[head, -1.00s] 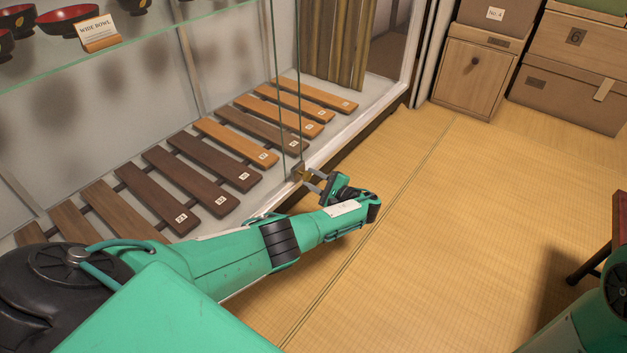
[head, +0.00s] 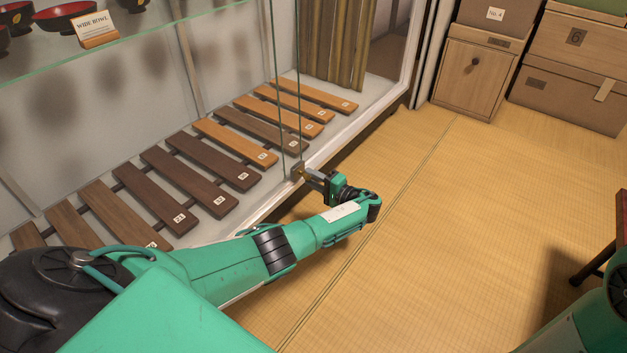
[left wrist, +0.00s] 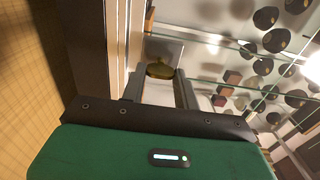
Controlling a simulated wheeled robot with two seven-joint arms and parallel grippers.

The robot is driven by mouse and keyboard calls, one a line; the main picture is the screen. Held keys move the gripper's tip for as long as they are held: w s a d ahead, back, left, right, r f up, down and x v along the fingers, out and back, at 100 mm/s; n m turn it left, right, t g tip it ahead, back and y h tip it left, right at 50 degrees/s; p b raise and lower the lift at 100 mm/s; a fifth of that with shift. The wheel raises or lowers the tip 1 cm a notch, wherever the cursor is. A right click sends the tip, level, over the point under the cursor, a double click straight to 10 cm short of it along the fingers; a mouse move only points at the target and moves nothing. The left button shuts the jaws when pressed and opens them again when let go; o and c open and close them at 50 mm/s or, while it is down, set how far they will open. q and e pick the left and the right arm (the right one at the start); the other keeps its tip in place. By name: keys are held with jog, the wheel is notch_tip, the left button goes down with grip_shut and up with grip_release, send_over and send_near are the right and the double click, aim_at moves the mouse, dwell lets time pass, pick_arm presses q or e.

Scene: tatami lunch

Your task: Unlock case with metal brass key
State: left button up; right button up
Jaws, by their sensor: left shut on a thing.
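The glass display case (head: 240,130) has a small metal lock (head: 297,171) at the lower edge of its glass doors. My left gripper (head: 310,176) is at this lock, its fingers pointing at it. In the left wrist view, the brass key (left wrist: 160,70) shows between the fingertips of my left gripper (left wrist: 163,78), which is shut on it. The key's head faces the camera; its shaft and how deep it sits in the lock are hidden. My right gripper is out of view.
Wooden numbered slats (head: 180,182) lie inside the case, and red bowls (head: 66,22) stand on a glass shelf above. A wooden cabinet (head: 470,78) and boxes (head: 570,100) stand at the back right.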

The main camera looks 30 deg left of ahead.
pick_arm(q)
jog(key=shift+s+f, duration=0.1)
dwell(0.4)
jog(key=o, duration=1)
jog(key=d, duration=0.4)
jog(key=d+p, duration=0.1)
jog(key=d, duration=0.4)
jog(key=s+d+p, duration=0.1)
jog(key=d, duration=0.3)
jog(key=shift+d, duration=0.4)
